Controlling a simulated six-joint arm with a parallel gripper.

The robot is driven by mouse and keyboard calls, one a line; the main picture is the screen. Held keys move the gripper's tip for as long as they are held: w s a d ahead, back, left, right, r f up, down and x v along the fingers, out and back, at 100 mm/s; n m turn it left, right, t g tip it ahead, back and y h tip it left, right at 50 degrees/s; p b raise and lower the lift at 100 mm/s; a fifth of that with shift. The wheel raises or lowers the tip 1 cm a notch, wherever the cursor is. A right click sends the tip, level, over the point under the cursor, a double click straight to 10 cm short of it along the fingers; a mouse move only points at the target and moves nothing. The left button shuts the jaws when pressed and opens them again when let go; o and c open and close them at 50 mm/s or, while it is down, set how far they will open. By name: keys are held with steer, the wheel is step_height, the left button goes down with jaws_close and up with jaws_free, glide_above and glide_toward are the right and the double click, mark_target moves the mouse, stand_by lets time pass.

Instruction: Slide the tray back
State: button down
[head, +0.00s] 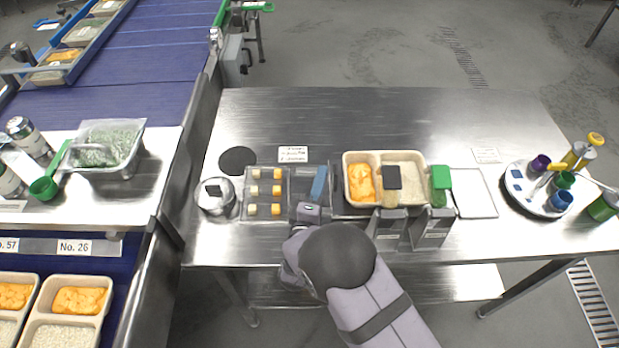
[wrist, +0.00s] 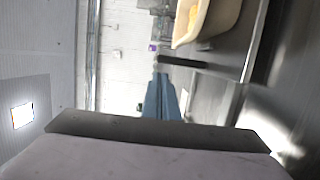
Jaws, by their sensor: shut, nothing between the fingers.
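The beige two-compartment tray (head: 345,171) sits on the steel table, right of my gripper, with orange food in its left compartment and pale rice in its right one. A black tool head covers part of the rice side. My gripper (head: 319,183) has blue fingers, shut and empty, left of the tray and apart from it in the head view. In the wrist view the fingers (wrist: 161,95) are close together, and the tray (wrist: 205,25) shows in part at the top right. Whether the fingertips touch anything is unclear.
A clear box (head: 247,205) of several yellow cubes stands left of my gripper. Grey holders (head: 388,226) with black and green tools stand in front of the tray. A flat plate (head: 475,193) lies to its right. The table behind the tray is mostly clear.

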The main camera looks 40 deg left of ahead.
mark_target(338, 193)
steer(key=shift+w+d, duration=0.35)
steer(key=shift+w, duration=0.05)
steer(key=shift+d, duration=0.1)
steer(key=shift+w+d, duration=1.4)
steer(key=shift+w, duration=0.1)
steer(key=shift+d, duration=0.1)
steer(key=shift+s+a, duration=0.2)
steer(key=shift+a, duration=0.1)
steer(key=s+a, duration=0.1)
steer(key=s, duration=0.1)
steer(key=s+a+b, duration=0.1)
steer(key=s, duration=0.1)
steer(key=shift+a+f, duration=0.2)
steer(key=b+v, duration=0.2)
steer(key=v, duration=0.7)
steer(key=shift+w+r, duration=0.1)
steer(key=shift+r, duration=0.1)
